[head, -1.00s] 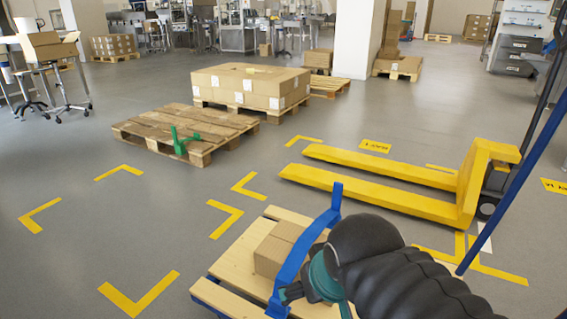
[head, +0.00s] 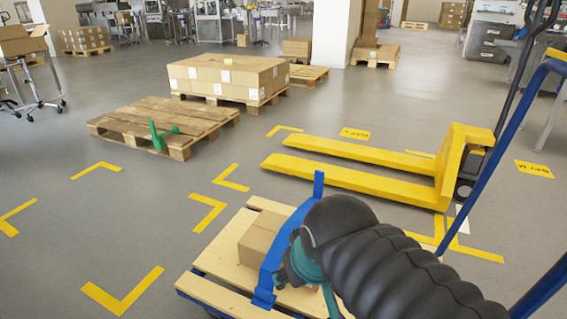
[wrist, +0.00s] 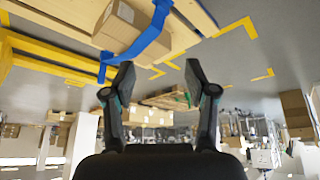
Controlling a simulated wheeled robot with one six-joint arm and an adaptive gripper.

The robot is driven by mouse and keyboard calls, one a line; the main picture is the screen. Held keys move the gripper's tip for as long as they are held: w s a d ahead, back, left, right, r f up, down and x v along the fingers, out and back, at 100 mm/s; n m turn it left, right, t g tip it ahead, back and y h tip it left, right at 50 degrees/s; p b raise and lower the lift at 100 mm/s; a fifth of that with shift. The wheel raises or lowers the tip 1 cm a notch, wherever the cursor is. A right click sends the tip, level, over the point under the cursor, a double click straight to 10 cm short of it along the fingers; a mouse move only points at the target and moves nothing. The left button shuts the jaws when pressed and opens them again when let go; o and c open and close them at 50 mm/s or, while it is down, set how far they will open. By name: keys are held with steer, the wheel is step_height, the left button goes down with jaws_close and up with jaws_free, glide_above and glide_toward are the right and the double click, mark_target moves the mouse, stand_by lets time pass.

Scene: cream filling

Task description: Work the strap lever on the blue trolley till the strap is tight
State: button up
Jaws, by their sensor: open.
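The blue trolley (head: 231,269) has a light wooden slatted deck and a blue frame, in the lower middle of the head view. A cardboard box (head: 259,238) sits on it. A wide blue strap (head: 277,255) runs over the box; its upper end stands up beside my arm. In the wrist view the strap (wrist: 148,38) crosses the box (wrist: 118,25), and its blue end lies just left of the left finger. My gripper (wrist: 160,65) is open, with nothing between its fingers. In the head view my arm hides most of it. I cannot clearly tell the lever from the strap.
A yellow pallet truck (head: 352,181) stands behind the trolley. A wooden pallet (head: 160,122) with a green object (head: 160,136) and a pallet of boxes (head: 228,79) stand farther back. The floor with yellow corner marks (head: 122,291) is clear at left.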

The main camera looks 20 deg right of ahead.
steer(key=w+d+n, duration=0.1)
steer(key=w+d+h, duration=0.1)
steer(key=d+n+g+h, duration=0.1)
steer(key=shift+w+d+f+n, duration=0.3)
steer(key=shift+w+d, duration=0.1)
jaws_close()
steer(key=w+d+f+n+g+h+b, duration=0.15)
steer(key=w+d+n+h, duration=0.35)
steer(key=w+d+n, duration=0.6)
steer(key=w+d+f+n+g+h+p, duration=0.15)
steer(key=w+d+n+h, duration=0.35)
steer(key=w+d+n, duration=0.5)
steer(key=w+d+f+n+t+h+b, duration=0.1)
steer(key=w+f+n+t, duration=0.2)
steer(key=w+f+n, duration=0.35)
steer(key=w+d+f+n+t+h, duration=0.1)
steer(key=w+f+n+t+h, duration=0.2)
steer(key=w, duration=0.7)
steer(key=w+a+f+n+t+y, duration=0.1)
steer(key=w+f+n+t, duration=0.1)
steer(key=w+f+n, duration=0.2)
steer(key=w+a+f+n+t+y, duration=0.1)
steer(key=w+f+n+t+y, duration=0.1)
steer(key=f+n, duration=0.5)
step_height(320, 180, down, 4)
steer(key=w+t, duration=0.1)
steer(key=w, duration=0.1)
steer(key=shift+w+a+r+n+b, duration=0.25)
steer(key=shift+w+a+n+b, duration=0.05)
steer(key=shift+w+n+b, duration=0.05)
